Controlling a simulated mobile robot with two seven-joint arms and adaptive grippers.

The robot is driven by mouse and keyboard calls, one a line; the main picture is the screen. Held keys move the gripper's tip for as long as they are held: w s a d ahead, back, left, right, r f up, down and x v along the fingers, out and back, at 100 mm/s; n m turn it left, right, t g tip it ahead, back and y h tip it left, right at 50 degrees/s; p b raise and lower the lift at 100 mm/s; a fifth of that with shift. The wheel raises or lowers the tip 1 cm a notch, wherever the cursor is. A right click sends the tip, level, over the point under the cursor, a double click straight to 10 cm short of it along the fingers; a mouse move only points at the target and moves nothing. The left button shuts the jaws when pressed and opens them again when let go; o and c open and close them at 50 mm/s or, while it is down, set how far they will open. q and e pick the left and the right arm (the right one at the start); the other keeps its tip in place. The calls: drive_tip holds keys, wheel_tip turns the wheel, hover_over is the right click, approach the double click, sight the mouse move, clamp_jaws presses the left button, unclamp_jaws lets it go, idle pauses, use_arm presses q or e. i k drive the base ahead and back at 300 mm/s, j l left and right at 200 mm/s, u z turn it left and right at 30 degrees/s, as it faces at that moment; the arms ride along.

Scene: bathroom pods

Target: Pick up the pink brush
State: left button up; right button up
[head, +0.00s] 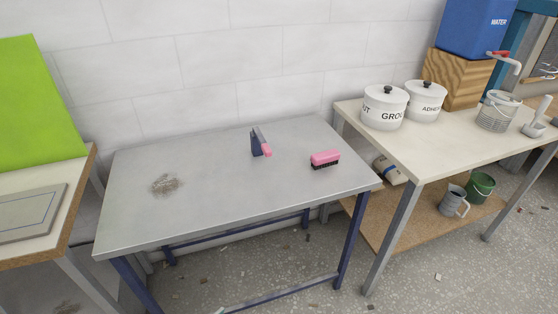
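The pink brush (325,157) has a pink back and dark bristles. It lies bristles down on the grey metal table (230,205), near that table's right end. Nothing touches it, and no part of it looks hidden. Neither of my grippers shows in the head view.
A dark blue and pink object (260,143) stands left of the brush. A brownish patch (165,184) marks the table's left part. A right-hand bench (440,140) holds white lidded pots (384,108), a wooden block and a blue water container (478,28). Another table stands left.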

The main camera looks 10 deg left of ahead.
sight(327, 158)
drive_tip(key=l+u, duration=0.15)
drive_tip(key=u, duration=0.85)
drive_tip(key=l+u, duration=0.8)
drive_tip(key=k+l+u, duration=0.1)
drive_tip(key=l, duration=0.25)
drive_tip(key=k+l, duration=0.1)
drive_tip(key=l, duration=0.2)
drive_tip(key=k+l+u, duration=0.15)
drive_tip(key=l, duration=0.2)
